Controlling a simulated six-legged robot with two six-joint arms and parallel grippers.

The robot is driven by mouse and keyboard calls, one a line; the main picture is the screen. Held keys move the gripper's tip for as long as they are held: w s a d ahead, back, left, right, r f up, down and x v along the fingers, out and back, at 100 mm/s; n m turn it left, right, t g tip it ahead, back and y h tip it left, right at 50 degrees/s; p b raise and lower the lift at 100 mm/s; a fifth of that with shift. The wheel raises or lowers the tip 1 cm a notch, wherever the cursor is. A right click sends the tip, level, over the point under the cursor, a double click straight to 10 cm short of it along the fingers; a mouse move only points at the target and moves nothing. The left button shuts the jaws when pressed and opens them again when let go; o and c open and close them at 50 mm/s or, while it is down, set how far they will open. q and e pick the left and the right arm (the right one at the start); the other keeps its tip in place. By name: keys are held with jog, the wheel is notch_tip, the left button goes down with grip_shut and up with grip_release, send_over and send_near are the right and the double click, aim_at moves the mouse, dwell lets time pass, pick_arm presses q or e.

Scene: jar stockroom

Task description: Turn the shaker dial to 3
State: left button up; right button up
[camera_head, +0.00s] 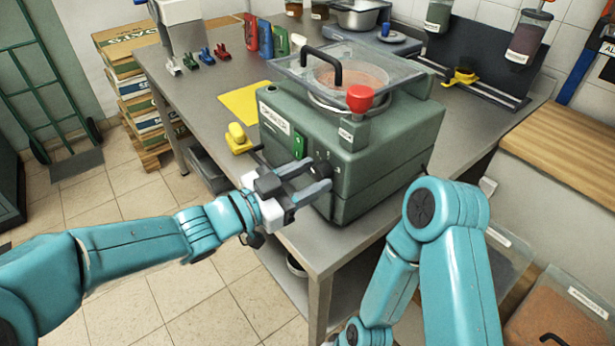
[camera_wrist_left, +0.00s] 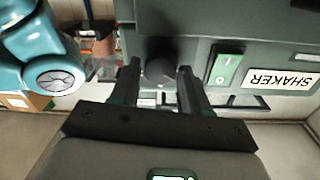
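The green-grey shaker (camera_head: 385,150) stands at the front edge of the metal table, with a clear lid and a red knob on top. Its dark round dial (camera_wrist_left: 160,62) is on the front face, beside a green switch (camera_wrist_left: 226,68) and a SHAKER label (camera_wrist_left: 280,78). The dial's number cannot be read. My left gripper (camera_head: 322,178) is at the front face. In the wrist view, its fingers (camera_wrist_left: 158,72) stand apart on either side of the dial, with narrow gaps showing. My right arm bends down at the right; its gripper is not in view.
A yellow clamp-like piece (camera_head: 238,138) and a yellow sheet (camera_head: 243,103) lie left of the shaker. Small coloured items stand behind. A black rack with jars (camera_head: 528,38) is at the back right. Bins (camera_head: 560,320) sit low at right.

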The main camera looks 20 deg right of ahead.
pick_arm(q)
jog(key=c, duration=0.6)
jog(key=shift+o, duration=0.2)
